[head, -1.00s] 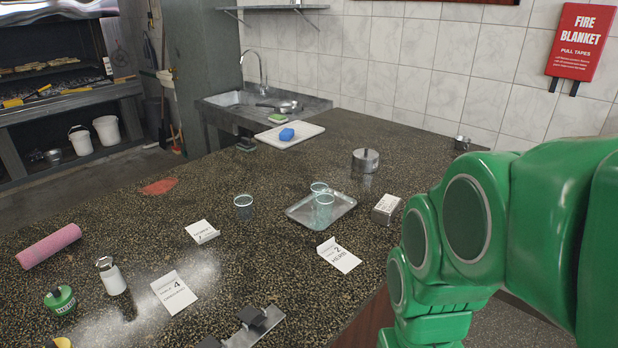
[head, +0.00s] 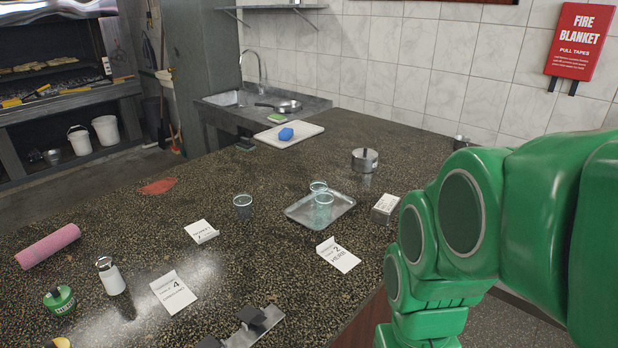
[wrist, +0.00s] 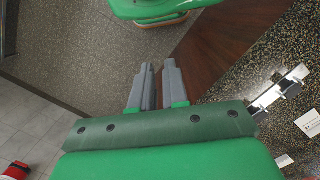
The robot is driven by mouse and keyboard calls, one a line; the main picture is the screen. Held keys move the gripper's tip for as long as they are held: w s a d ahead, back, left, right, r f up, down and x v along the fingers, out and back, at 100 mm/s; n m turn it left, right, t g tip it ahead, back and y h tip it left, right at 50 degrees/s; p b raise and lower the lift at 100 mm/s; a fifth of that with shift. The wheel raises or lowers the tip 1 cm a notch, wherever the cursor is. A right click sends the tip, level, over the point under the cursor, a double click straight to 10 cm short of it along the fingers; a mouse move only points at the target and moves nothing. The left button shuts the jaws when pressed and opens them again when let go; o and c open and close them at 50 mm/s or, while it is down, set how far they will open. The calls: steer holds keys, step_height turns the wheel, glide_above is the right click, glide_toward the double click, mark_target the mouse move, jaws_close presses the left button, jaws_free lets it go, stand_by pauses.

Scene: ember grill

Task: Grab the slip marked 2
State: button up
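The slip marked 2 (head: 338,254) is a folded white card with "2" and smaller print. It lies on the dark speckled counter (head: 330,300) near its right edge, just in front of a metal tray in the head view. My gripper is out of sight in the head view, hidden beyond my green arm at right. In the wrist view my gripper (wrist: 158,66) has two grey fingers with a narrow gap and nothing between them. They are beside the counter's brown side panel, over floor. White slips (wrist: 310,122) show at the right there; I cannot tell which is which.
Other slips include one marked 4 (head: 173,292) and another (head: 201,231) at left. A metal strip with black blocks (head: 252,326) lies at the front edge.

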mark_target(317, 252)
steer(key=w+a+t+y, duration=0.1)
steer(key=w+a, duration=0.5)
steer(key=w, duration=0.7)
steer(key=w+d+f+n+t+h, duration=0.1)
steer(key=w+d+f+n+h, duration=0.15)
steer(key=w+n+h, duration=0.45)
steer(key=w+d+f+n+h, duration=0.25)
steer(key=w+n, duration=0.35)
steer(key=w, duration=0.3)
steer(key=w+a+f+n+t+h, duration=0.1)
steer(key=w+a+f+n+t, duration=0.1)
steer(key=w+a+n, duration=0.2)
steer(key=w+a+f+n+t+h, duration=0.1)
steer(key=w+a+f+n+t, duration=0.1)
steer(key=w+a+f+n, duration=0.1)
steer(key=w+a+f+n+t+h, duration=0.1)
steer(key=w+a+f+n+t, duration=0.1)
steer(key=w+a+n, duration=0.3)
steer(key=shift+w+a+f+n+t, duration=0.1)
steer(key=shift+w+a+n+t, duration=0.2)
steer(key=shift+n, duration=0.35)
steer(key=shift+w+a+f+n+t, duration=0.1)
steer(key=shift+a+n+t, duration=0.2)
steer(key=shift+a+n, duration=0.3)
steer(key=shift+r+x, duration=0.1)
steer(key=shift+x, duration=1.85)
steer(key=shift+r+x, duration=0.15)
steer(key=shift+x, duration=1.8)
steer(key=shift+d, duration=0.15)
jaws_close()
